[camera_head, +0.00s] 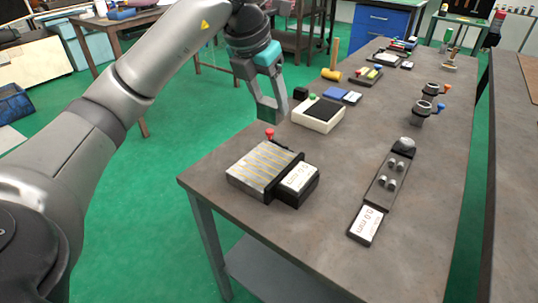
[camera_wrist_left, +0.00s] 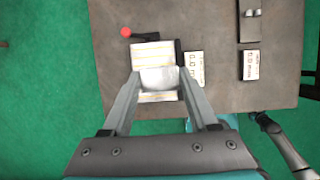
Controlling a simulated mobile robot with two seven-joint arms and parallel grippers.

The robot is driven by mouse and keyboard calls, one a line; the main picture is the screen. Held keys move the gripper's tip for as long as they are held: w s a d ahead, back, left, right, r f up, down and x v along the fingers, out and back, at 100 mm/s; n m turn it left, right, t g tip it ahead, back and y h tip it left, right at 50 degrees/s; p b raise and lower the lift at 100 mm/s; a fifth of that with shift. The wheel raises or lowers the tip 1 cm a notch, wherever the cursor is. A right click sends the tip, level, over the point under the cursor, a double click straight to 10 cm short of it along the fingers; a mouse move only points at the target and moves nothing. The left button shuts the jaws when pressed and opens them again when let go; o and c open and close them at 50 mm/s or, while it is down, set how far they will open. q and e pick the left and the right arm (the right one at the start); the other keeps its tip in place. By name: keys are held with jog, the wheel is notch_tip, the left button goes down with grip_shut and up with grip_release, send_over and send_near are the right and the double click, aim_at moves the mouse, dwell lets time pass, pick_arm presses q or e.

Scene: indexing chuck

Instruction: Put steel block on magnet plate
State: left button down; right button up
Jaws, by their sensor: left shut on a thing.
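The steel block (camera_wrist_left: 159,78) is a pale silvery block held between the fingertips of my left gripper in the left wrist view. My left gripper (camera_head: 271,114) is shut on it in the head view, pointing down, above and behind the magnet plate. The magnet plate (camera_head: 262,166) is a grey block with yellowish stripes near the table's front left corner. In the left wrist view the magnet plate (camera_wrist_left: 152,51) lies beneath the held block, which hides part of it. Part of my right arm shows at the lower right there; its fingers are not visible.
A red-knobbed lever (camera_head: 270,133) stands at the plate's back edge. A black holder with a white label (camera_head: 299,177) adjoins its right side. A white box with a dark top (camera_head: 318,113) stands behind. A pin fixture (camera_head: 388,183) lies right, with bare tabletop between.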

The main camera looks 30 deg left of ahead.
pick_arm(q)
notch_tip(320, 180, down, 8)
jog(key=b, duration=0.2)
jog(key=shift+f+b, duration=0.15)
jog(key=shift+b, duration=0.2)
jog(key=shift+f+b, duration=0.65)
jog(key=shift+f, duration=1.55)
pick_arm(e)
jog(key=w+a+r, duration=0.4)
jog(key=w+r, duration=0.1)
jog(key=r, duration=0.2)
jog(key=shift+w+a+r, duration=0.15)
jog(key=shift+a, duration=0.1)
pick_arm(q)
jog(key=shift+f, duration=0.15)
pick_arm(e)
jog(key=shift+w, duration=0.1)
pick_arm(q)
jog(key=shift+c, duration=0.9)
grip_release()
pick_arm(e)
jog(key=shift+r, duration=0.15)
